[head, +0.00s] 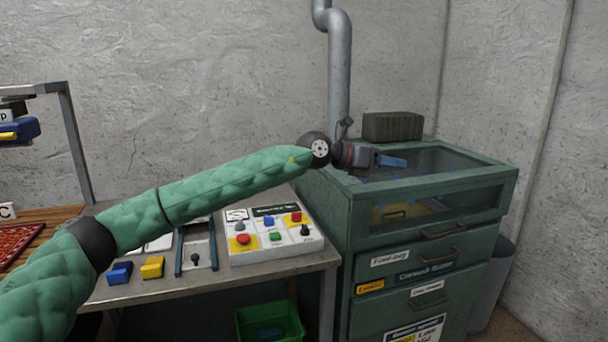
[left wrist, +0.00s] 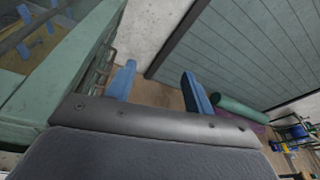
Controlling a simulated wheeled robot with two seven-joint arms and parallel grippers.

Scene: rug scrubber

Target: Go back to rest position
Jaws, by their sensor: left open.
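My left arm reaches in from the left of the head view, in a green quilted sleeve, across the front of the grey table. My left gripper (head: 392,161) is over the near left part of the green cabinet's (head: 428,222) glass top. In the left wrist view its two blue fingers (left wrist: 157,85) stand well apart with nothing between them. The cabinet edge shows at the left of that view. My right gripper shows in neither view.
A control panel (head: 272,250) with coloured buttons sits on the table (head: 215,277). Blue and yellow blocks (head: 152,267) lie left of it. A dark box (head: 392,126) stands behind the glass top, beside a grey pipe (head: 340,80). A green bin (head: 270,322) is below the table.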

